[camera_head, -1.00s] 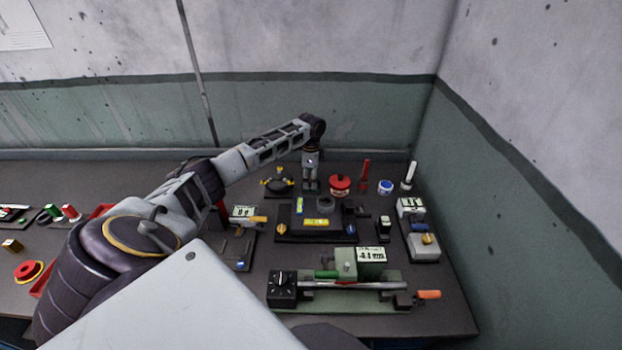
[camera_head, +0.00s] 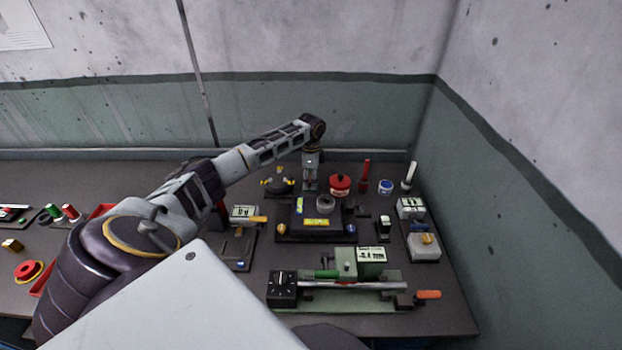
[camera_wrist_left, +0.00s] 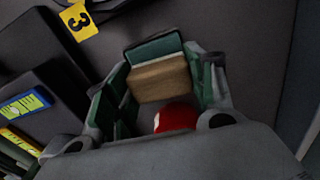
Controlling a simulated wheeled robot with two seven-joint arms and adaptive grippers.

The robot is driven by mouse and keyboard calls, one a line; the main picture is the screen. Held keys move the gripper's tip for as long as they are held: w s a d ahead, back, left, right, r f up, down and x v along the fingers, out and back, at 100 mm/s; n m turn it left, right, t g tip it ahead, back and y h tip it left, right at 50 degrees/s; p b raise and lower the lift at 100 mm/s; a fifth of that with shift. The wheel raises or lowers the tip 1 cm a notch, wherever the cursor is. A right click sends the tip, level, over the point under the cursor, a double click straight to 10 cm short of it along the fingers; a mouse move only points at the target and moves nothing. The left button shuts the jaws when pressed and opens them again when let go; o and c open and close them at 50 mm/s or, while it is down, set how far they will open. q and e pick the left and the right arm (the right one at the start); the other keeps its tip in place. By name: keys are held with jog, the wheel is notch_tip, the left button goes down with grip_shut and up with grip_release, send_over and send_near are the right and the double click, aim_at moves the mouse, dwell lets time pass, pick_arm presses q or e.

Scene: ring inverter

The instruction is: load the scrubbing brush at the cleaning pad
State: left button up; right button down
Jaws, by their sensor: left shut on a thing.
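My left gripper (camera_head: 310,186) points down at the back of the bench, between a round black fixture and a red-lidded pot. In the left wrist view its green-padded fingers (camera_wrist_left: 163,88) close around a tan block (camera_wrist_left: 160,80) with a teal face and a red rounded part (camera_wrist_left: 175,117) near the palm. This held piece looks like the scrubbing brush. Its underside is hidden, and I cannot tell whether it touches anything. I cannot single out the cleaning pad with certainty. My right gripper is not in view.
The round black fixture (camera_head: 279,181) with yellow tips stands left of the gripper. The red-lidded pot (camera_head: 340,184), a red upright tool (camera_head: 364,178) and a blue-lidded jar (camera_head: 385,187) stand right. A black station (camera_head: 290,230) is in front. The wall rises behind.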

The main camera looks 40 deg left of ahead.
pick_arm(q)
jog(key=shift+f, duration=0.35)
dwell(1.1)
jog(key=shift+r, duration=0.1)
jog(key=shift+r+p, duration=3.45)
jog(key=shift+p, duration=0.35)
jog(key=shift+n, duration=0.3)
